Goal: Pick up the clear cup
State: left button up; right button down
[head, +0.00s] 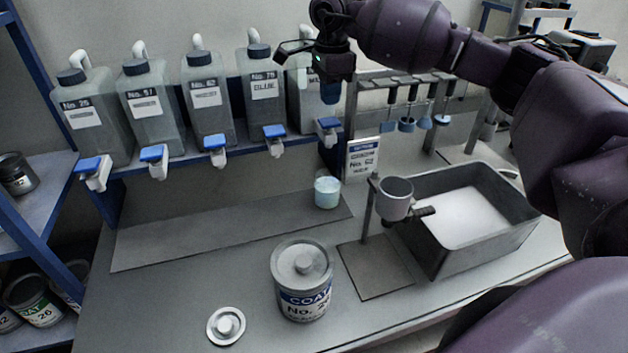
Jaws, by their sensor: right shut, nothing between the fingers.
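The clear cup (327,194) stands upright on the grey strip of the bench, below the row of dispenser bottles. It holds pale blue liquid. My right gripper (331,93) hangs from the arm that comes in from the right. It is shut and empty, above the cup in the picture and in front of the rightmost bottle, apart from the cup. My left gripper is not in view.
Several labelled bottles (211,105) with blue-handled taps line the back shelf. A coat tin (302,306), a round lid (226,326), a cup stand (376,270) and a grey basin (447,262) stand on the bench. The bench left of the cup is clear.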

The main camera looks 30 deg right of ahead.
aim_at(327, 182)
jog(key=k, duration=1)
